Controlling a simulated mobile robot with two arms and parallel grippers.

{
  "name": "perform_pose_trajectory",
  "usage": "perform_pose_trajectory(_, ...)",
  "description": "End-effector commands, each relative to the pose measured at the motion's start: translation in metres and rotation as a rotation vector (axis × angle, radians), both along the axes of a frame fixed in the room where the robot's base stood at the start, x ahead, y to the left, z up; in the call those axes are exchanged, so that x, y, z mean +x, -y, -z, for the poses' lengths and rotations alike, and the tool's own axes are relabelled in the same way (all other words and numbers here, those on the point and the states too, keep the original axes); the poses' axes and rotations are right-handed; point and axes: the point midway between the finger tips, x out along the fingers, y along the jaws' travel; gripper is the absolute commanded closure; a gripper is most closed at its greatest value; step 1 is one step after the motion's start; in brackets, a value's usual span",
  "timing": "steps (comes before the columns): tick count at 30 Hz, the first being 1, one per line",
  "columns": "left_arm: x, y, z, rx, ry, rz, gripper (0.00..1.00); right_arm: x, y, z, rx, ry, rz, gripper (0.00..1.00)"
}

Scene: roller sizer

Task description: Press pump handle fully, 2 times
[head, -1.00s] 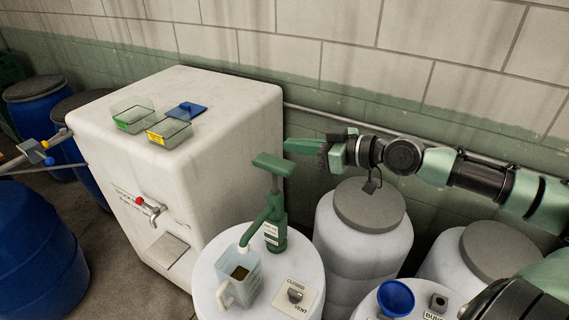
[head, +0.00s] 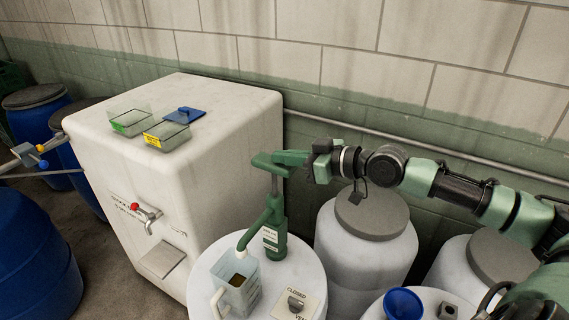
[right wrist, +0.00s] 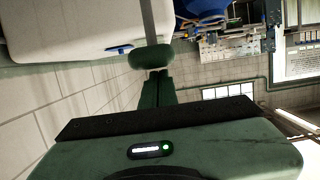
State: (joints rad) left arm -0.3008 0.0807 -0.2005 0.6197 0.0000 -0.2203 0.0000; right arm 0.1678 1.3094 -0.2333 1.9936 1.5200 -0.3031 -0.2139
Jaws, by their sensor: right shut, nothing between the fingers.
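The green hand pump (head: 273,235) stands upright on the white drum (head: 305,262), its spout over a clear jug (head: 238,284). Its T-shaped pump handle (head: 268,166) is raised well above the pump body. My right gripper (head: 290,158) is shut and empty, its fingertips at the right end of the handle in the head view. I cannot tell whether they touch it. In the right wrist view the rounded green handle end (right wrist: 151,57) shows just beyond the fingertips (right wrist: 156,80). My left gripper is not in view.
A vent knob (head: 296,301) on a plate marked closed sits on the drum top. A big white tank (head: 190,130) with a tap and small bins stands left. A grey-lidded drum (head: 372,214) and a blue funnel (head: 403,303) are to the right. A wall pipe runs behind.

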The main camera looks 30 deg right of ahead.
Motion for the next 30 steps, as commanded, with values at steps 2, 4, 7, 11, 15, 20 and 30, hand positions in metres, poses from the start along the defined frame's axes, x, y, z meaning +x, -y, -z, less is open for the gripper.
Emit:
perform_pose_trajectory(2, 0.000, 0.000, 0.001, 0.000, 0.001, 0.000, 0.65, 0.000, 0.000, 0.002, 0.000, 0.000, 0.000, 1.00)
perform_pose_trajectory(4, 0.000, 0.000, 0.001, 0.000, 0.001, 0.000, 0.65, 0.000, 0.000, 0.002, 0.000, 0.000, 0.000, 1.00)
perform_pose_trajectory(7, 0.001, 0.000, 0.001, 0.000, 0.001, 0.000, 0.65, 0.000, 0.000, 0.001, 0.000, 0.000, 0.000, 1.00)
perform_pose_trajectory(11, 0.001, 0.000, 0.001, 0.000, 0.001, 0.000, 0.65, 0.000, 0.000, 0.002, 0.000, 0.000, 0.000, 1.00)
perform_pose_trajectory(15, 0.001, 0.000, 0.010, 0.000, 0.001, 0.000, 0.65, 0.000, 0.000, 0.011, 0.000, 0.000, 0.000, 1.00)
perform_pose_trajectory(20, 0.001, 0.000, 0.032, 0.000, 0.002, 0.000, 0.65, 0.000, 0.000, 0.037, -0.001, -0.003, 0.000, 1.00)
perform_pose_trajectory(30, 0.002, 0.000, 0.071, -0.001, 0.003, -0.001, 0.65, -0.001, 0.000, 0.083, -0.002, -0.007, 0.000, 1.00)
